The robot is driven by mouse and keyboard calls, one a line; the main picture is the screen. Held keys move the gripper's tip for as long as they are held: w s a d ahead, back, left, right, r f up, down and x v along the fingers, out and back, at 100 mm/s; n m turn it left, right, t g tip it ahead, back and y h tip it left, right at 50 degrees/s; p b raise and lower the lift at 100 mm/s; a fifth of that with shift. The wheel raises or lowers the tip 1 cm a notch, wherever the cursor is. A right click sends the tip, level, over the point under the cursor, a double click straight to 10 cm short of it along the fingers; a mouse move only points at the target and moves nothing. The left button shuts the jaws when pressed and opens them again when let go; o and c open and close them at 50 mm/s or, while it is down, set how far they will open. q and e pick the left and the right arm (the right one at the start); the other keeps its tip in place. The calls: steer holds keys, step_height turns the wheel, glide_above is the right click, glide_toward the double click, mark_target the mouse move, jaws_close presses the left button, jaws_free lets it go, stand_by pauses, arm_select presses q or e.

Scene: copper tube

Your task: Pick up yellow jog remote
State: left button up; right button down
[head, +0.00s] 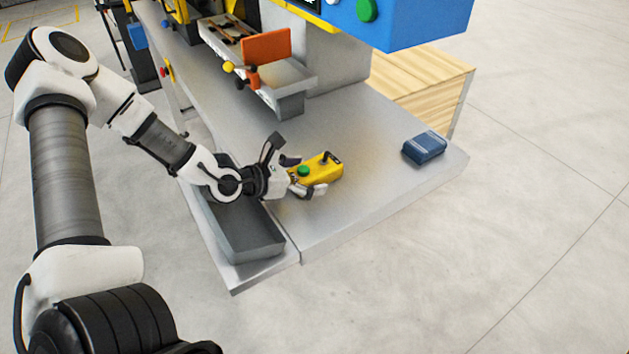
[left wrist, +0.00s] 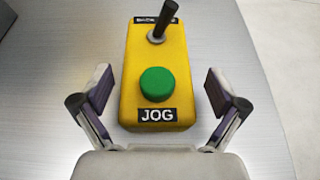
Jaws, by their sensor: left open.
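The yellow jog remote (head: 327,169) lies on the grey metal table near its front edge. It has a green button, a black lever and a JOG label, and fills the middle of the left wrist view (left wrist: 158,55). My left gripper (head: 305,175) is open at the button end of the remote. In the left wrist view its two fingers (left wrist: 158,95) stand on either side of the remote, with gaps between pads and sides. In the head view the gripper hides part of the remote's near end. My right gripper is not in view.
A grey open tray (head: 249,238) lies below my left wrist. A blue box (head: 424,148) sits on the table's right corner. A machine with an orange plate (head: 266,58) and a blue housing (head: 420,22) stands at the back. The table (head: 345,210) is clear around the remote.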

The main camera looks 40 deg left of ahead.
mark_target(306, 166)
arm_select(q)
steer(key=shift+a, duration=0.3)
steer(key=shift+c, duration=0.4)
steer(key=c, duration=1.4)
steer(key=shift+o, duration=0.2)
step_height(306, 166, up, 10)
steer(key=p, duration=0.6)
steer(key=shift+r, duration=0.15)
steer(key=shift+w, duration=0.1)
steer(key=shift+f, duration=0.2)
